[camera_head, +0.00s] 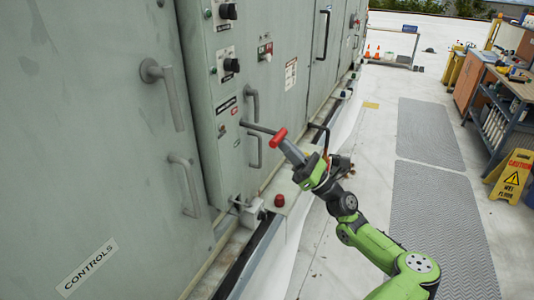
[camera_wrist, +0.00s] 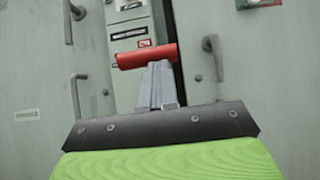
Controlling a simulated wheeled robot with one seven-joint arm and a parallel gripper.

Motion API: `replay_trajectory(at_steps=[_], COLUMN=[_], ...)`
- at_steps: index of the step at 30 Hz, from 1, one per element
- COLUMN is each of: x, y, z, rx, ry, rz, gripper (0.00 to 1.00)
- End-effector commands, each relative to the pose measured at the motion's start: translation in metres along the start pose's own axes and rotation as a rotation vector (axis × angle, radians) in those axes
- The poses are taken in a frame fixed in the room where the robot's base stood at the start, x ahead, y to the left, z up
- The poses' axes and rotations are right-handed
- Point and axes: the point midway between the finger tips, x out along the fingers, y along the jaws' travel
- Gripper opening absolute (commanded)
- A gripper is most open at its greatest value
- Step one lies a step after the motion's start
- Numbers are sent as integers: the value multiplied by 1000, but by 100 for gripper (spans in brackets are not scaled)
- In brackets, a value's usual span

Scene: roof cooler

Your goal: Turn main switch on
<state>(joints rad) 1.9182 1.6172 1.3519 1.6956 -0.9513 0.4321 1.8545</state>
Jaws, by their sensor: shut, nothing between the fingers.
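The red handle (camera_head: 278,138) sits at the end of a grey rod (camera_head: 258,128) that sticks out from the green-grey cabinet; I take it to be the main switch. In the wrist view the red handle (camera_wrist: 135,57) lies across the picture, just beyond my fingertips. My gripper (camera_head: 287,148) is shut and empty, with its tips right at the handle. The closed fingers also show in the wrist view (camera_wrist: 159,66). I cannot tell whether they touch the handle. The rod's mount on the cabinet is not clear.
The cabinet has protruding door handles (camera_head: 166,90) and black knobs (camera_head: 228,11). A red knob (camera_head: 279,200) stands on the ledge below my gripper. A yellow caution sign (camera_head: 511,175) and a workbench (camera_head: 505,85) stand at the right. The walkway between is clear.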

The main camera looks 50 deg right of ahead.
Motion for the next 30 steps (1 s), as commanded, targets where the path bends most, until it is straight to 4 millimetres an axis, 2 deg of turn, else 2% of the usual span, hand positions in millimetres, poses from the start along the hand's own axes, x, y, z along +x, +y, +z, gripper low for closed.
replay_trajectory(at_steps=[1, 4, 12, 21, 30], x=[14, 23, 50, 81, 98], y=[0, 0, 0, 0, 0], z=[20, 32, 62, 82, 88], rx=[-4, 0, 2, 2, 1], ry=[48, 122, 112, 111, 110], rz=[-1, 0, 0, 0, 0], gripper=[0, 0, 0, 0, 0])
